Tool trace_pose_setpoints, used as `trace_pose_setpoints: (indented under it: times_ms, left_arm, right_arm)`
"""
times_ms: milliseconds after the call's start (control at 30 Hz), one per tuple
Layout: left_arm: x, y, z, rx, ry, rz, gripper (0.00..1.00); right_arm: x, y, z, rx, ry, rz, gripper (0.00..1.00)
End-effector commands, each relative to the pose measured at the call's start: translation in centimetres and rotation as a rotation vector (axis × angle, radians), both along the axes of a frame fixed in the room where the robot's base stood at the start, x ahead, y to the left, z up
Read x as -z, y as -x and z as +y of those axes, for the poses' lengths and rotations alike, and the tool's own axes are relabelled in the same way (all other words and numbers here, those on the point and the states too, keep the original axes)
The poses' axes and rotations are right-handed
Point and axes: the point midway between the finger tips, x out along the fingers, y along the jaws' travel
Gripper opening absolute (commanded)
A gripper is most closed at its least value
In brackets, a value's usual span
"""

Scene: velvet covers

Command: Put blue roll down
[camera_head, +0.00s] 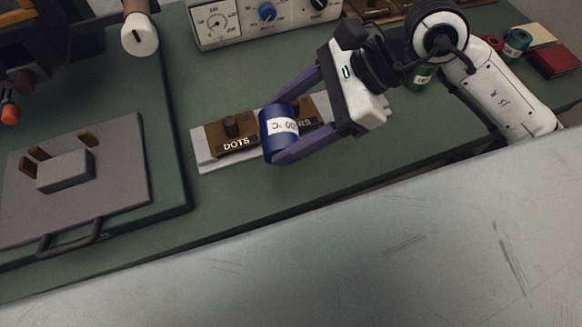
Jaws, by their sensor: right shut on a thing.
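The blue roll (268,138), with a white label band, is between the fingers of my right gripper (279,132). The right gripper is shut on it, one purple finger on the far side and one on the near side. The roll is in front of a brown block marked DOTS (231,133) and partly covers a second brown block (306,119), whose lettering is partly hidden. Both blocks sit on a pale base (206,159). I cannot tell whether the roll touches the blocks or base. My left gripper is not in view.
A grey plate (110,201) with a handle lies at left beneath a dark machine. A control box (237,22) with a gauge stands at the back. A green roll (420,78), teal roll (517,43) and red block (553,62) are at right. The green bench in front is clear.

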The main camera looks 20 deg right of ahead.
Motion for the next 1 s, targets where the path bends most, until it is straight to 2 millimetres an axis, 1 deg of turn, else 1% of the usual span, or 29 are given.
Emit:
trace_pose_setpoints:
  times_ms: [33,100,200,267,500,733,900,1000]
  left_arm:
    - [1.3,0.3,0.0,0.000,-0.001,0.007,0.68]
    - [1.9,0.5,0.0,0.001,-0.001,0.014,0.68]
    - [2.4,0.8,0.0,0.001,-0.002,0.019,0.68]
    - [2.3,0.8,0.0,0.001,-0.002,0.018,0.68]
    - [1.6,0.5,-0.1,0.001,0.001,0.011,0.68]
    - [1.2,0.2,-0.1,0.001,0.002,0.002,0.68]
    - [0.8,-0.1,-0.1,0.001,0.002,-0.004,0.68]
    - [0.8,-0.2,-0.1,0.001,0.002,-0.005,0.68]
  right_arm:
    - [1.0,0.0,-0.8,-0.044,0.005,-0.002,0.40]
    - [1.2,0.1,-1.5,-0.100,0.004,-0.004,0.40]
    - [1.4,0.3,-2.1,-0.148,0.001,-0.002,0.40]
    - [1.9,0.4,-2.2,-0.161,-0.001,0.001,0.40]
    - [6.1,0.6,-2.2,-0.166,-0.002,0.003,0.40]
    - [8.0,0.5,-2.1,-0.166,-0.002,0.000,0.40]
    - [10.4,0.5,-2.1,-0.164,-0.002,0.001,0.40]
    - [10.9,0.5,-2.1,-0.166,-0.002,-0.003,0.40]
